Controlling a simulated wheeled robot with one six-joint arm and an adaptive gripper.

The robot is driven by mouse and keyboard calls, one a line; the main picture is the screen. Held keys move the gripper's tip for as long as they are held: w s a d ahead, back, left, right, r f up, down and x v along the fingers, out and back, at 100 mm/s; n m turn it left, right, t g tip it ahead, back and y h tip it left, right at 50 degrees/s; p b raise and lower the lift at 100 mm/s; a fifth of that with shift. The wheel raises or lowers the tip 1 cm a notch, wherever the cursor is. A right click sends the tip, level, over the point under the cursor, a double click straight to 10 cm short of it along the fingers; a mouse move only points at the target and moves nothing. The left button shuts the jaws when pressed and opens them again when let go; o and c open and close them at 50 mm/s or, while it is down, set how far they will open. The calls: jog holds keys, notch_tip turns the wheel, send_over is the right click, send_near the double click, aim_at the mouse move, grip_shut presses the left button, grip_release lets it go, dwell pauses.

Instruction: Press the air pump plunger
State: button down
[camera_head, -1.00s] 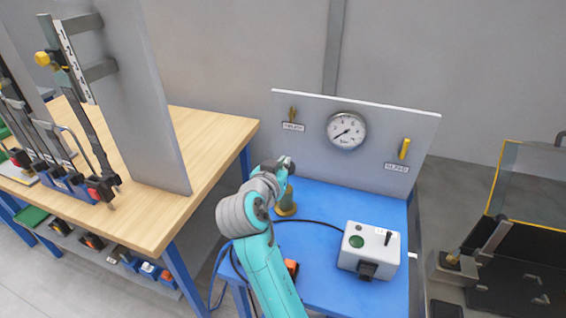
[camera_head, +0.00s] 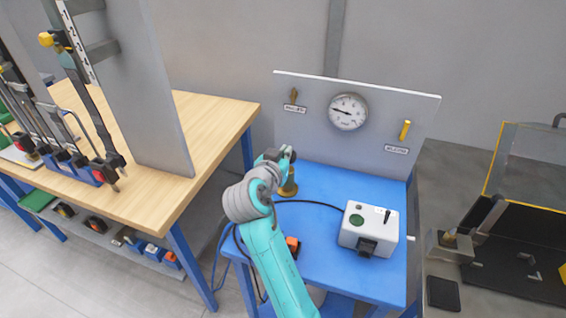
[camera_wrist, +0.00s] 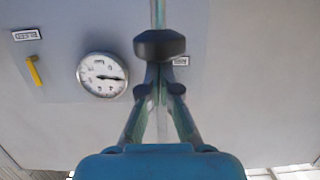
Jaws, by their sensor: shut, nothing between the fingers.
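The air pump's brass body (camera_head: 288,187) stands at the back left of the blue bench, directly under my gripper (camera_head: 288,154). In the wrist view, which is upside down, a dark rounded knob (camera_wrist: 160,43) with a thin metal rod (camera_wrist: 158,13) sits at the tips of my gripper (camera_wrist: 161,72). I take it for the plunger handle. My fingers are shut, empty, and pressed against or very close to the knob; exact contact is hard to tell. The gauge (camera_head: 347,111) has its needle pointing left; it also shows in the wrist view (camera_wrist: 102,75).
A grey panel (camera_head: 385,150) stands behind the pump with a brass valve (camera_head: 294,95) and a yellow valve (camera_head: 405,130). A white box (camera_head: 370,228) with a dark hose sits at the bench's right. A wooden bench (camera_head: 205,130) stands left.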

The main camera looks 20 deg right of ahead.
jog(key=shift+r, duration=0.9)
jog(key=v, duration=1)
jog(key=shift+f, duration=0.1)
